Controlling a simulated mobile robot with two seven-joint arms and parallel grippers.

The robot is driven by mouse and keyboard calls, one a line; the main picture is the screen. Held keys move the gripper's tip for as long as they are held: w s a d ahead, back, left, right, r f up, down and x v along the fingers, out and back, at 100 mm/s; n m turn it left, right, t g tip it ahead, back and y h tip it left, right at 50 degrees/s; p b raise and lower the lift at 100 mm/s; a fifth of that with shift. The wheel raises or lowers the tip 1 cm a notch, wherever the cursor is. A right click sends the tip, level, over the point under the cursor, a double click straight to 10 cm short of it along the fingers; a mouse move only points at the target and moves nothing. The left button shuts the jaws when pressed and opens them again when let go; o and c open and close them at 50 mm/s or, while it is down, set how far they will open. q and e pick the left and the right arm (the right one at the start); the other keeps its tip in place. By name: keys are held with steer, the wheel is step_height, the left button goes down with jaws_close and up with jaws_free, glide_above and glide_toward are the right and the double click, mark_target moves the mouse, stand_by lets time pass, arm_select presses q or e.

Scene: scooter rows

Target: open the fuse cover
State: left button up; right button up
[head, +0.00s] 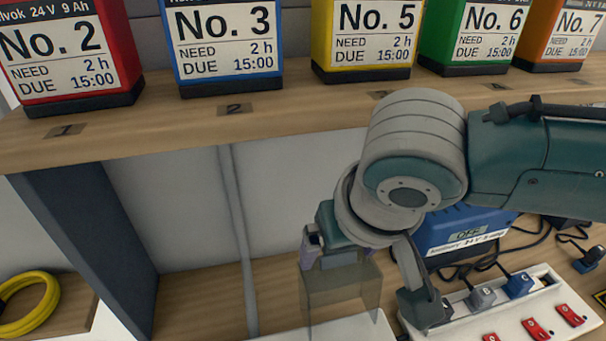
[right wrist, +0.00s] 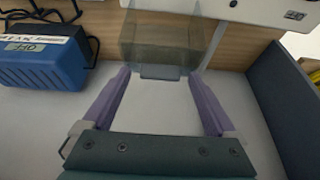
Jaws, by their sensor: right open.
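The fuse cover (head: 340,297) is a see-through, smoky panel above a white base (head: 350,328) on the bench at the bottom of the head view. In the right wrist view the cover (right wrist: 165,38) spans the top middle, with a grey tab at its near edge. My right gripper (head: 335,258) is at the cover's upper edge. Its two purple fingers (right wrist: 160,74) are spread apart, one on each side of the grey tab. I cannot tell whether either finger touches the cover. My left gripper is out of view.
A shelf (head: 180,130) with several numbered battery packs crosses above the bench. A blue charger (head: 455,232) stands right of my gripper, behind a white power strip (head: 530,305) with plugs and red switches. A dark upright panel (head: 95,240) and a yellow coil (head: 28,300) are left.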

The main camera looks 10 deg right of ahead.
jaws_close()
stand_by(0.6)
